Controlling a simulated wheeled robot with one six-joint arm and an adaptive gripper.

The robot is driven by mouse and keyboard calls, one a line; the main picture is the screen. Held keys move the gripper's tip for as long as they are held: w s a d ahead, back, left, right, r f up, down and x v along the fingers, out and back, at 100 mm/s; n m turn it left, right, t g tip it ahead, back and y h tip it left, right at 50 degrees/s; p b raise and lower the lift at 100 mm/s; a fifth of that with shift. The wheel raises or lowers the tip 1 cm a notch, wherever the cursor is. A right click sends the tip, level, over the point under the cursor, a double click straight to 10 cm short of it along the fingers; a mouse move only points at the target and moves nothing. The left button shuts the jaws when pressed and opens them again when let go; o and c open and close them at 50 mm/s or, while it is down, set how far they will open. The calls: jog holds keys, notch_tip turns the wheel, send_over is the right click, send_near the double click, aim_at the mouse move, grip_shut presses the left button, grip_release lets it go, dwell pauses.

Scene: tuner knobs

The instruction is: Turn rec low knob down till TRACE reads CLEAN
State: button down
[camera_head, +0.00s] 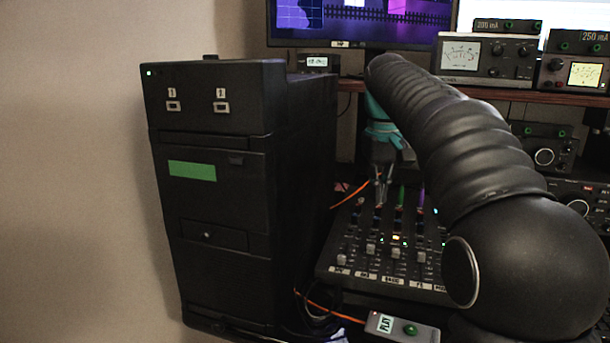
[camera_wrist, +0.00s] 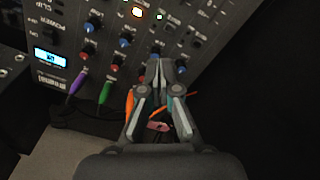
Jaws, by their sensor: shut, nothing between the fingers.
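A black mixer panel (camera_head: 352,272) with rows of knobs and sliders sits on the desk, partly behind my arm. In the wrist view, the panel (camera_wrist: 190,62) shows blue and red knobs, among them a red knob (camera_wrist: 117,67) left of my gripper. My gripper (camera_wrist: 160,64) has its fingertips together with no object between them, over the knob rows near the panel's cable edge. In the head view, my gripper (camera_head: 382,196) points down at the panel's far end. The fingers hide what lies under them. I cannot read which knob is rec low. A small lit blue display (camera_wrist: 50,58) has unclear text.
Purple (camera_wrist: 77,82), green (camera_wrist: 105,93) and orange (camera_wrist: 130,103) cables plug in beside my gripper. A black computer tower (camera_head: 235,200) stands left of the mixer. Meter boxes (camera_head: 485,60) stand on a shelf at the upper right.

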aim_at(384, 232)
jog(key=shift+f, duration=0.7)
jog(key=f+b, duration=0.2)
jog(key=f, duration=0.1)
jog(key=f+b, duration=0.1)
jog(key=f, duration=0.1)
jog(key=shift+w+d+f+b, duration=0.15)
jog(key=shift+w+b, duration=0.1)
jog(key=shift+b, duration=0.15)
jog(key=shift+d+r+p, duration=0.15)
jog(key=shift+r+p, duration=0.05)
jog(key=shift+p, duration=0.45)
jog(key=shift+w+d+p, duration=0.2)
jog(key=shift+d+p, duration=0.4)
jog(key=shift+p, duration=0.65)
jog(key=shift+s+f, duration=0.1)
jog(key=shift+s, duration=0.05)
jog(key=shift+s+d, duration=0.1)
jog(key=shift+d, duration=0.05)
jog(key=shift+s, duration=0.1)
